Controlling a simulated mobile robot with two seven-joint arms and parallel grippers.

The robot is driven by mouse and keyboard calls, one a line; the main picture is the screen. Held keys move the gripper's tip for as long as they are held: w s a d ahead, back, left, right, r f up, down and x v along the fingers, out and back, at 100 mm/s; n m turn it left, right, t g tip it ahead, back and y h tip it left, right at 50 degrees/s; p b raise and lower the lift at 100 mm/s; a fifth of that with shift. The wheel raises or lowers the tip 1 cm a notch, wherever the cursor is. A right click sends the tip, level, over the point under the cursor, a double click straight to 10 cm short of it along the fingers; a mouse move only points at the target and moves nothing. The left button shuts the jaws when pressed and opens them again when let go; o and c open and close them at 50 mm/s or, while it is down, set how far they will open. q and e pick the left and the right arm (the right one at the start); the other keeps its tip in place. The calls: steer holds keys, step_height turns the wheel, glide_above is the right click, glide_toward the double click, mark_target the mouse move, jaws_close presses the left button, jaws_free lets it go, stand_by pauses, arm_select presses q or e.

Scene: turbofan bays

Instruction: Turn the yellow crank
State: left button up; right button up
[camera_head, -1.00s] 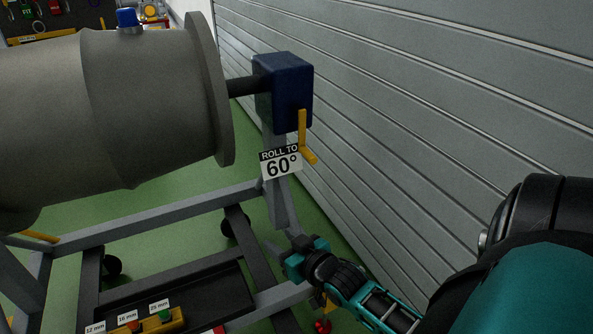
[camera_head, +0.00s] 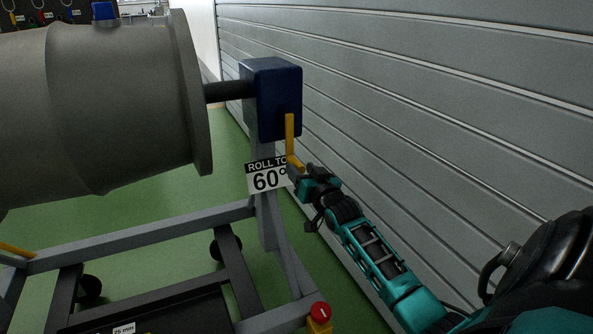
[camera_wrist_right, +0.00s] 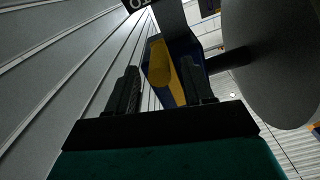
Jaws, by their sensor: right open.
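The yellow crank (camera_head: 290,135) hangs from the dark blue gearbox (camera_head: 272,100) on the stand's post, its arm pointing down and a short handle at the lower end. My right gripper (camera_head: 301,174) is at that lower end, close to the handle, and partly hides it. In the right wrist view the right gripper (camera_wrist_right: 160,80) is open, and the yellow crank (camera_wrist_right: 165,72) shows between its two fingers. I cannot tell whether either finger touches it. A "ROLL TO 60°" sign (camera_head: 266,177) is just left of the gripper. My left gripper is not in view.
A large grey engine body (camera_head: 120,110) is joined to the gearbox by a dark shaft (camera_head: 230,91). A ribbed grey wall (camera_head: 420,110) runs close on the right. The grey stand frame (camera_head: 140,235) and a red button (camera_head: 319,311) are below. Green floor shows between.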

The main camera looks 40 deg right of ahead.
mark_target(297, 164)
steer(key=shift+b+x, duration=0.5)
steer(key=shift+x, duration=1.4)
jaws_close()
